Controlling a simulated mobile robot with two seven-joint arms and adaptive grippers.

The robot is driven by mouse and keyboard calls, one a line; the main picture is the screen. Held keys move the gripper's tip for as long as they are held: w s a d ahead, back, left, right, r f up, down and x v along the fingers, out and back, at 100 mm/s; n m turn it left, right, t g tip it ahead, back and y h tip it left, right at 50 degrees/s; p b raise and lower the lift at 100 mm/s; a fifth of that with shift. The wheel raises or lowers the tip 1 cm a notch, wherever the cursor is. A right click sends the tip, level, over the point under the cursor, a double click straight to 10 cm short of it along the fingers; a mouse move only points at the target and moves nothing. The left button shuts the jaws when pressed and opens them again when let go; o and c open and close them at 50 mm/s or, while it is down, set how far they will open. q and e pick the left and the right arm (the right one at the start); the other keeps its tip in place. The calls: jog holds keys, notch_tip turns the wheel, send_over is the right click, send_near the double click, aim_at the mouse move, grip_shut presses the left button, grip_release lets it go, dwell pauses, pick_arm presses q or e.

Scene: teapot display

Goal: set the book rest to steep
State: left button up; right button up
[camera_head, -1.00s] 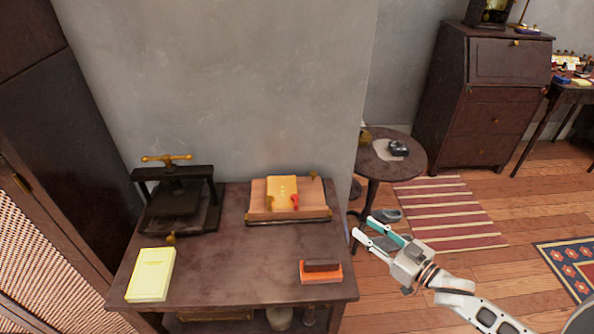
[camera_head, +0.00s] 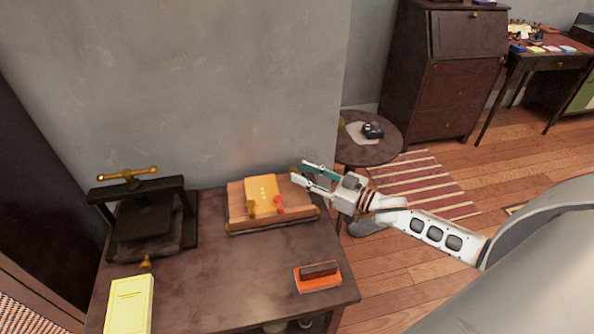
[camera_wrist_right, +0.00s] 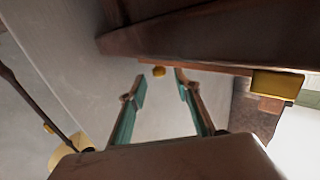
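The book rest (camera_head: 236,211) is a wooden board with a dark front ledge on the dark table. A tan book (camera_head: 262,188) lies on it, with a red tab and a small brass piece at its front. My right gripper (camera_head: 299,171) is at the rest's upper right corner, fingers apart and pointing left. In the right wrist view, a small brass knob (camera_wrist_right: 158,71) shows between and just beyond the open fingertips (camera_wrist_right: 160,80); contact is not visible. The rest's wooden underside or edge (camera_wrist_right: 215,35) spans the top there. My left gripper is not in view.
A black press with a brass handle (camera_head: 140,222) stands at the table's left. A yellow pad (camera_head: 130,305) lies front left, and an orange block with a dark top (camera_head: 318,278) front right. The wall is close behind the table. A round side table (camera_head: 370,148) stands beyond.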

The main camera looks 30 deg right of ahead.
jog(key=shift+x, duration=1.3)
grip_shut()
